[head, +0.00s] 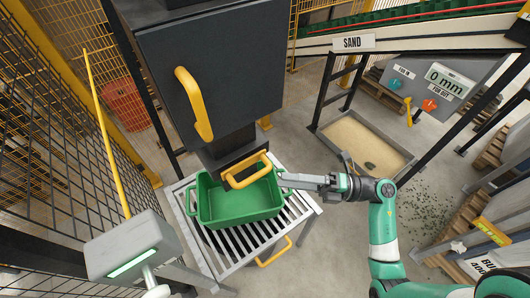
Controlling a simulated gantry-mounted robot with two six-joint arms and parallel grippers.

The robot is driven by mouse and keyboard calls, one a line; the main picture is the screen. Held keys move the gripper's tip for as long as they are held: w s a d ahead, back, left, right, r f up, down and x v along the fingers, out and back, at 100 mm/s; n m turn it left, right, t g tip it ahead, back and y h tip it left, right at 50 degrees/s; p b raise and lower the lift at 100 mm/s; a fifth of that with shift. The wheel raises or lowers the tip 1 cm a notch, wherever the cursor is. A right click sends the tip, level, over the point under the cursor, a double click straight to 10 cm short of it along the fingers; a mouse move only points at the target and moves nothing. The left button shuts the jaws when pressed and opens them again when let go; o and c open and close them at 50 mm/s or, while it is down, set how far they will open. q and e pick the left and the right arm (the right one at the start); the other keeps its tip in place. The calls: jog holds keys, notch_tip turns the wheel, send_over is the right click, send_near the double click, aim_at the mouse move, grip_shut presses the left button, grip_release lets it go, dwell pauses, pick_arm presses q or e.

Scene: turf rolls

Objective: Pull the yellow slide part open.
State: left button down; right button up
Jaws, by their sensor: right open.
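The yellow slide part (246,171) is a looped yellow handle at the bottom of the dark hopper's outlet. It sits over the back part of a green crate (235,212). Whether the slide behind it is open or closed cannot be told. My right gripper (284,180) reaches in from the right, its fingers pointing left. It is open, a little right of the yellow handle and by the crate's right rim. It appears apart from the handle, with nothing seen between its fingers. My left gripper is not in view.
The crate stands on a slatted table (300,207) with a yellow handle (273,252) below. The dark hopper (225,70) carries another yellow handle (193,104). A sand tray (362,143) lies behind at right. A grey box (130,252) stands front left, near mesh fencing.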

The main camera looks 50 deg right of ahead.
aim_at(255, 175)
notch_tip(255, 175, down, 3)
jog(key=s+d+m+t+h, duration=0.1)
jog(key=s+m+h, duration=0.1)
jog(key=s, duration=0.1)
jog(key=x, duration=0.4)
jog(key=b+x, duration=0.1)
jog(key=x, duration=0.7)
jog(key=shift+w+d+r+b, duration=0.15)
jog(key=shift+d+r+b, duration=0.1)
jog(key=shift+r+b, duration=0.15)
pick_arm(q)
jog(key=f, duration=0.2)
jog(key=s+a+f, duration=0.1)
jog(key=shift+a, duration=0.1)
pick_arm(e)
grip_shut()
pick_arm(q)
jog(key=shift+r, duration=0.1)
